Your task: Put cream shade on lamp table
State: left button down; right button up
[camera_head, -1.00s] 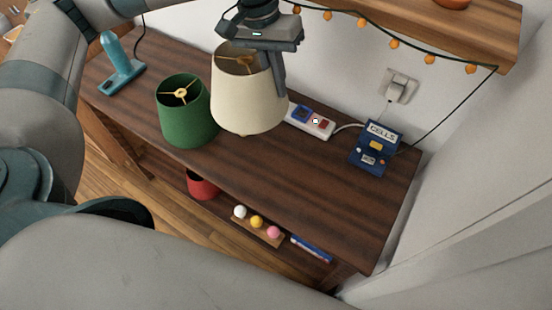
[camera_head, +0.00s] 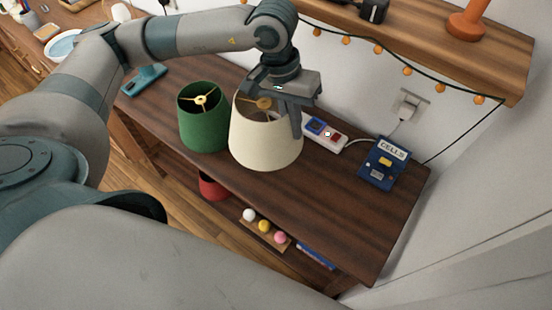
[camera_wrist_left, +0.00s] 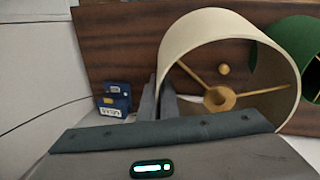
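The cream shade (camera_head: 262,140) is upright over the dark wooden table (camera_head: 330,195), just right of the green shade (camera_head: 204,125). My left gripper (camera_head: 296,122) is shut on its right rim, one finger inside and one outside. In the left wrist view the fingers (camera_wrist_left: 163,100) meet the wall of the cream shade (camera_wrist_left: 186,50), and its brass ring shows inside. I cannot tell whether its lower edge touches the tabletop. No table is clearly marked as the lamp table. My right gripper is out of view.
A teal stand (camera_head: 146,79) lies behind the green shade. A power strip (camera_head: 325,133) and a blue CELLS box (camera_head: 384,163) are to the right. A wooden shelf (camera_head: 440,50) with string lights juts above. The tabletop's front right is clear.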

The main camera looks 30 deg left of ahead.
pick_arm(q)
jog(key=s+d+n+p, duration=0.1)
jog(key=s+d+p, duration=0.1)
jog(key=s, duration=0.3)
jog(key=s+d+f+n+p, duration=0.1)
jog(key=s+d+p, duration=0.2)
jog(key=s, duration=0.3)
jog(key=shift+s+p, duration=0.15)
jog(key=shift+p, duration=0.75)
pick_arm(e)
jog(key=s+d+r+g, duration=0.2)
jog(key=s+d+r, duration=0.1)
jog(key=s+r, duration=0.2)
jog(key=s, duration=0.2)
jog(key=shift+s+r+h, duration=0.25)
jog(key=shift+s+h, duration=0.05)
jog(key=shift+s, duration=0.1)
pick_arm(q)
jog(key=shift+d+f, duration=0.1)
jog(key=shift+f, duration=0.05)
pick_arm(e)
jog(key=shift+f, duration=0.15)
